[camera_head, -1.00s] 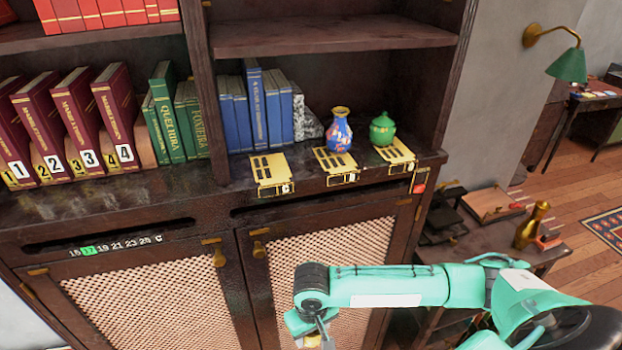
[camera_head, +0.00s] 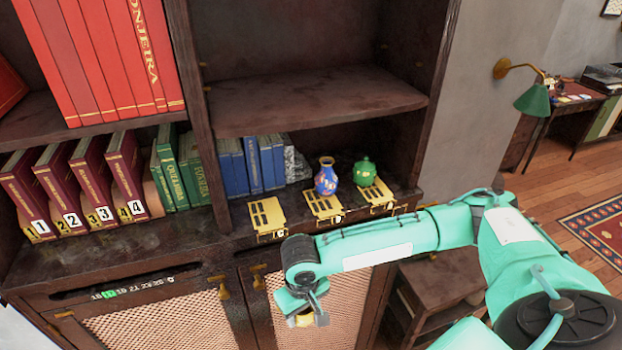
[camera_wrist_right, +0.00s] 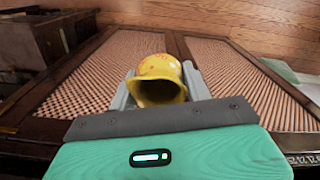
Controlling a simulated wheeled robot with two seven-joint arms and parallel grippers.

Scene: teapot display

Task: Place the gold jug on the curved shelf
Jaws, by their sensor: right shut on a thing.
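My right gripper (camera_head: 303,312) is shut on the gold jug (camera_head: 303,320). Only a small part of the jug shows in the head view, in front of the cabinet doors. In the right wrist view the jug (camera_wrist_right: 160,80) sits between the two grey fingers (camera_wrist_right: 165,88), with its open mouth facing the camera. The curved shelf (camera_head: 320,98) is the dark wooden board with a bowed front edge, above and behind the gripper. Its visible top is bare. My left gripper is not in view.
An upright divider (camera_head: 200,110) borders the shelf's left side. A green lamp (camera_head: 535,98) hangs at right.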

